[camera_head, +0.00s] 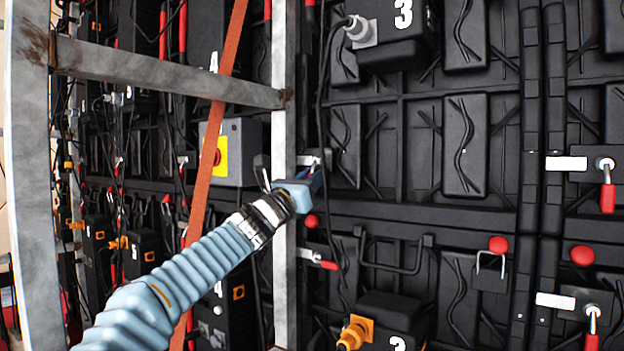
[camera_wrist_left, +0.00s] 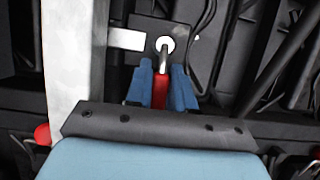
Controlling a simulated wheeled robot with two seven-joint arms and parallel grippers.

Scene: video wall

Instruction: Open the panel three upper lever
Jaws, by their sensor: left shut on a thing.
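The lever (camera_wrist_left: 161,92) has a red handle hanging below a round white pivot, in the middle of the left wrist view. My left gripper (camera_wrist_left: 162,72) has its blue fingers on both sides of the red handle and is shut on it. In the head view my left gripper (camera_head: 314,178) is at the left edge of the black panel (camera_head: 420,150), just past the grey post. The white latch plate (camera_head: 311,160) shows above the fingers; the handle is mostly hidden there. A black box marked 3 (camera_head: 403,14) is higher on this panel. My right gripper is not in view.
A grey upright post (camera_head: 285,230) stands close beside my left gripper, with a crossbar (camera_head: 165,72) and an orange strap (camera_head: 208,165) to its left. Other red levers are lower left (camera_head: 325,264) and at right (camera_head: 607,196). Loose black cables hang nearby.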

